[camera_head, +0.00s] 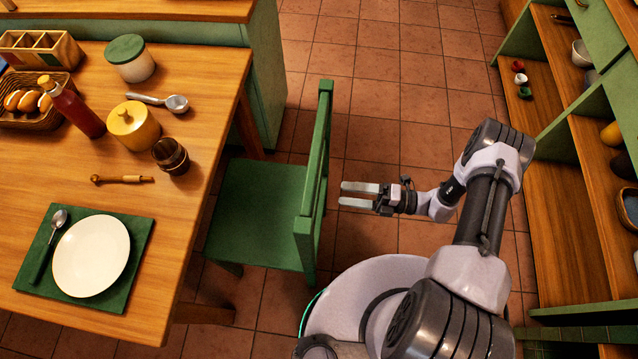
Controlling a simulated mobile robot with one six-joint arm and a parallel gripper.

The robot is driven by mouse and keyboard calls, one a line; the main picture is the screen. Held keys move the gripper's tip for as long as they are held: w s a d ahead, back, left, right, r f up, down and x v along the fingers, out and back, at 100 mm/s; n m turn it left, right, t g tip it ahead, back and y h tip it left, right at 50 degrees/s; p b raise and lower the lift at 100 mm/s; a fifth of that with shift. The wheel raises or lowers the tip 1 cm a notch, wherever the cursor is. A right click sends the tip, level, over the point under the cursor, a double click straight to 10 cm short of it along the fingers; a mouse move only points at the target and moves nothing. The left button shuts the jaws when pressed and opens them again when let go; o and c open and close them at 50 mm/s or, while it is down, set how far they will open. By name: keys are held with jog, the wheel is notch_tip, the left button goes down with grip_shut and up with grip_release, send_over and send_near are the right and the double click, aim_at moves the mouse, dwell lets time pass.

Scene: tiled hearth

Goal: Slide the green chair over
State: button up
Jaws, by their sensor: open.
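The green chair (255,212) stands on the tiled floor at the right side of the wooden table. Its seat front reaches toward the table edge, and its backrest (318,170) faces my arm. My gripper (342,194) is to the right of the backrest, its two pale fingers pointing left at it. The fingers are parted with nothing between them. In this view the fingertips appear close to the backrest with a small gap of floor showing. I cannot tell their height against it.
The wooden table (205,100) fills the left side, holding a white plate (92,256), a red bottle (75,110), a yellow pot (134,126) and a lidded jar (130,60). Green-framed shelves (560,190) line the right side. Tiled floor (400,55) is clear behind the chair.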

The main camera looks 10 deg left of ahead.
jog(key=a, duration=0.9)
jog(key=shift+w+a+b, duration=0.25)
jog(key=shift+a+b, duration=0.1)
grip_shut()
